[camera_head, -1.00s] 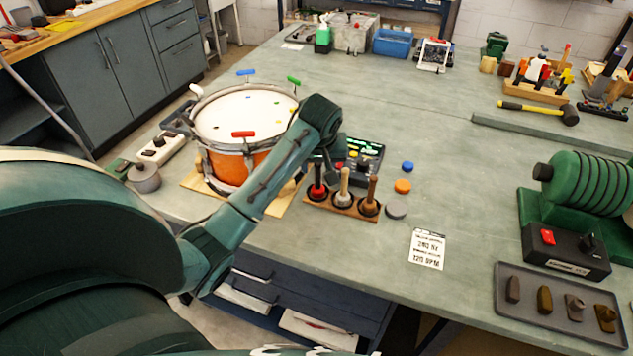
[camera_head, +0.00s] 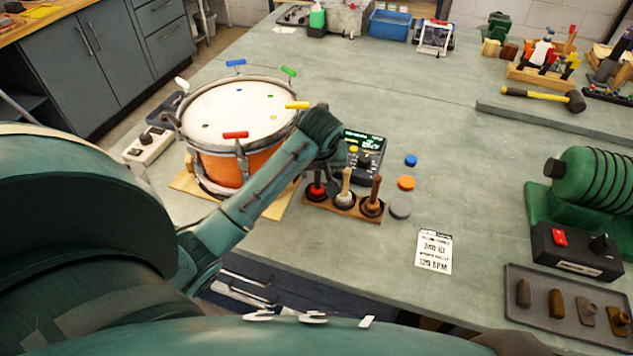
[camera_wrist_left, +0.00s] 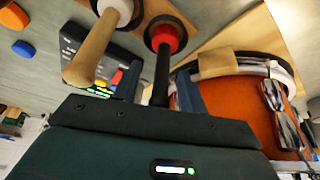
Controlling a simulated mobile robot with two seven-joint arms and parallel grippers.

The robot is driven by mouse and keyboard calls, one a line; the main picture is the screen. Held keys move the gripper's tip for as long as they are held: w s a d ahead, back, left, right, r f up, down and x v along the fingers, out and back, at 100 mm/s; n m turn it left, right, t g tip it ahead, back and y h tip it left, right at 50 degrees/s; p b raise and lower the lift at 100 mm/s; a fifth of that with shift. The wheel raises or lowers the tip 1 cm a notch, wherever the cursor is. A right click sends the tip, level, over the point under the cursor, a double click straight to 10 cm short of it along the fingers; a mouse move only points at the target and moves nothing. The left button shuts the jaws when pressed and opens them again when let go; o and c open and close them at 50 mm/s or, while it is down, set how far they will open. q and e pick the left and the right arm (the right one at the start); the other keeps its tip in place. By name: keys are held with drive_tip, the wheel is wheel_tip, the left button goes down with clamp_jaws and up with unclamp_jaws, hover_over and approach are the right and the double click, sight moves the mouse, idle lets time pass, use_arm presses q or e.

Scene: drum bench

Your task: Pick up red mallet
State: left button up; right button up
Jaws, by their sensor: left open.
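The red mallet (camera_head: 316,188) stands in the left place of a small wooden rack (camera_head: 345,208), its red part low and its dark handle up. My left gripper (camera_head: 327,160) is just above it, partly hiding the handle. In the left wrist view the red mallet (camera_wrist_left: 164,40) has its black handle running between the two open fingers (camera_wrist_left: 160,90). I cannot tell whether either finger touches it. A pale-handled mallet (camera_head: 345,186) and a brown-handled mallet (camera_head: 374,196) stand beside it in the rack. My right gripper is not in view.
An orange drum (camera_head: 240,165) with coloured keys stands close left of the rack. A small control box (camera_head: 364,158) is behind the rack. Blue, orange and grey discs (camera_head: 400,207) lie to its right. A printed card (camera_head: 433,250) lies nearer. The bench's middle right is clear.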

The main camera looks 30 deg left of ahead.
use_arm(q)
drive_tip(key=shift+c, duration=0.2)
clamp_jaws()
idle(0.5)
